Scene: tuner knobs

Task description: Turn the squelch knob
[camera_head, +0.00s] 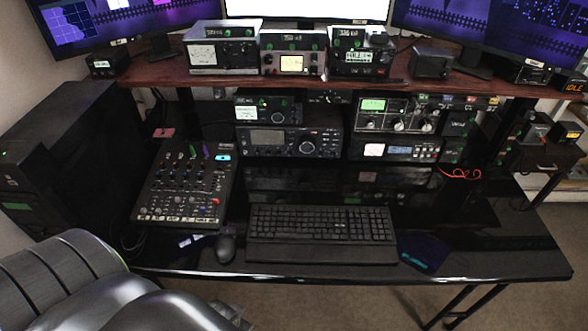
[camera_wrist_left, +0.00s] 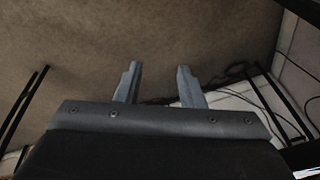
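Several radios with knobs stand on the desk below the shelf; their labels are too small to read, so I cannot tell which knob is squelch. A radio with a green display (camera_head: 374,105) has pale round knobs (camera_head: 399,125) on its front. A wide black radio (camera_head: 265,139) left of it has a large round knob (camera_head: 307,147). My left arm comes in at the lower left in the head view, in front of the desk. In the left wrist view my left gripper (camera_wrist_left: 157,82) has its fingers apart and empty, above the carpet. My right gripper is not in view.
A mixer (camera_head: 185,182), a mouse (camera_head: 226,247) and a keyboard (camera_head: 322,224) lie on the glossy black desk (camera_head: 480,262). A wooden shelf (camera_head: 210,80) with more radios and monitors overhangs the back. Cables (camera_wrist_left: 235,72) hang near the floor.

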